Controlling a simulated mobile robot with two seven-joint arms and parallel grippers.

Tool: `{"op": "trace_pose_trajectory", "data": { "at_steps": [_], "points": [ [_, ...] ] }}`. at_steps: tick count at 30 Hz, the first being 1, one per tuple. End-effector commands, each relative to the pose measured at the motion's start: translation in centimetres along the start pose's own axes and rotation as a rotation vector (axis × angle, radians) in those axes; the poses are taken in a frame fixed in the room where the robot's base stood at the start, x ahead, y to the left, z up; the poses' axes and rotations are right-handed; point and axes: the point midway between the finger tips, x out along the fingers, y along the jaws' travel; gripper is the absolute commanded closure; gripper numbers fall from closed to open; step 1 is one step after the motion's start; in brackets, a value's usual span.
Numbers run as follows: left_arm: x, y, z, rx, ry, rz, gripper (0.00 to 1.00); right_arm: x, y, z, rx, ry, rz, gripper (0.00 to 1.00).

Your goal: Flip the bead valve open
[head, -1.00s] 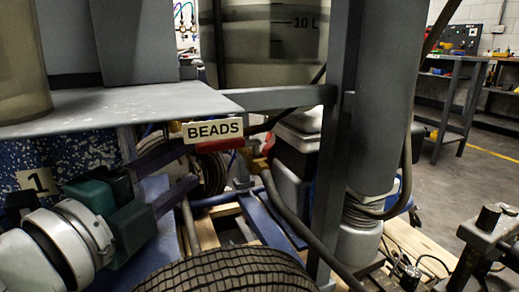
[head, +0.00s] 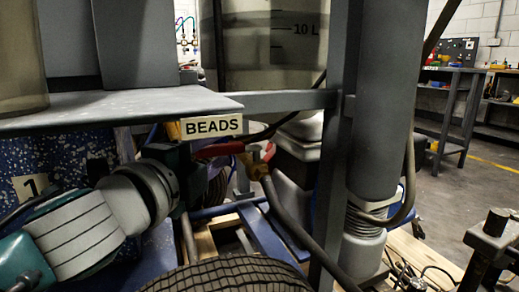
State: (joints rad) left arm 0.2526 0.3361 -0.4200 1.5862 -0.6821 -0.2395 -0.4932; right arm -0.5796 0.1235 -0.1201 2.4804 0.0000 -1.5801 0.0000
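The bead valve shows just below and right of the "BEADS" label (head: 211,126). Its red lever (head: 220,149) lies roughly level under the label, and a smaller red piece shows at its right by the brass-coloured fitting (head: 256,166). A dark hose runs down from the fitting. My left gripper (head: 180,158) reaches in from the left under the grey shelf, its dark green body close to the lever's left end. Its fingers are mostly hidden around the label and lever, so I cannot tell whether they grip.
The grey shelf (head: 110,108) overhangs my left arm. A tyre (head: 228,276) stands below, and a grey upright post (head: 335,165) and a thick grey cylinder (head: 380,110) stand to the right. Open floor shows at far right.

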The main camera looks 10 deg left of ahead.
Motion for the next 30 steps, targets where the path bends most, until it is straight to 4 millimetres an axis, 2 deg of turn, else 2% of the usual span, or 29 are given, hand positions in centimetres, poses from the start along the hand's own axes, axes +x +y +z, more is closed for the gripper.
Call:
{"op": "trace_pose_trajectory", "data": {
  "at_steps": [2, 11, 30],
  "points": [
    [-0.01, 0.0, 0.0, 0.0, 0.0, 0.0, 0.66, 0.0, 0.0, 0.0, 0.0, 0.0, 0.0, 0.1],
    [-0.03, 0.0, 0.01, 0.0, 0.0, 0.0, 0.99, 0.01, -0.03, 0.01, 0.001, 0.0, -0.001, 0.1],
    [-0.03, 0.0, 0.02, 0.0, 0.0, 0.0, 1.0, 0.01, -0.14, 0.0, 0.005, 0.0, -0.004, 0.1]
  ]
}}
